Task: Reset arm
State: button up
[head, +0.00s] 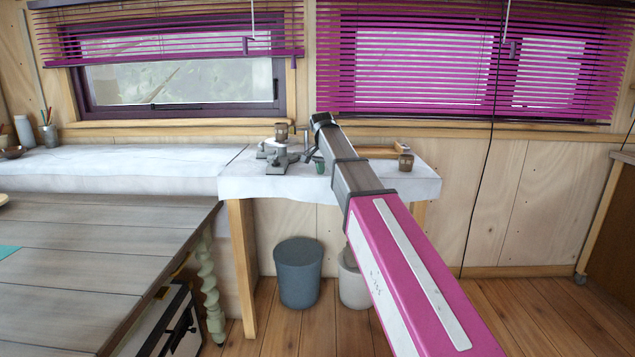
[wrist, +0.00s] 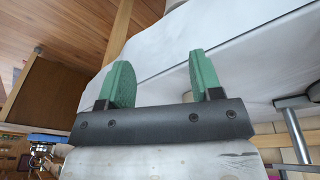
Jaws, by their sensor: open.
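My gripper shows in the wrist view (wrist: 161,76) with its two green fingers spread wide apart. Nothing is between them. Behind the fingers in that view is a white cloth-covered surface (wrist: 160,45). In the head view my magenta and grey arm reaches from the lower right up toward the cloth-covered table (head: 405,184) under the windows. My gripper is mostly hidden behind the arm there; only a small green part shows beside it, over the table.
Grey metal fittings (head: 278,158), a brown cup (head: 405,162) and a wooden tray (head: 375,151) are on the cloth-covered table. A grey bin (head: 298,274) and a pale bin (head: 353,285) stand below. A grey plank table (head: 90,260) fills the left. Floor at right is clear.

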jog(key=s+d+f+n, duration=0.1)
jog(key=s+d+f, duration=0.25)
jog(key=f, duration=0.45)
jog(key=s+d+f+n, duration=0.15)
jog(key=s+f, duration=0.25)
jog(key=f, duration=0.4)
jog(key=s+d+f+n, duration=0.1)
jog(key=s+d+f, duration=0.3)
jog(key=f, duration=0.4)
jog(key=s+d+f+n+y, duration=0.1)
jog(key=s+d+f, duration=0.2)
jog(key=s+f, duration=0.4)
jog(key=s+d+f+n+g, duration=0.1)
jog(key=s+d+f+n, duration=0.1)
jog(key=s+f, duration=0.6)
jog(key=shift+s+d+y, duration=0.4)
jog(key=shift+s+d, duration=0.05)
jog(key=shift+s, duration=0.5)
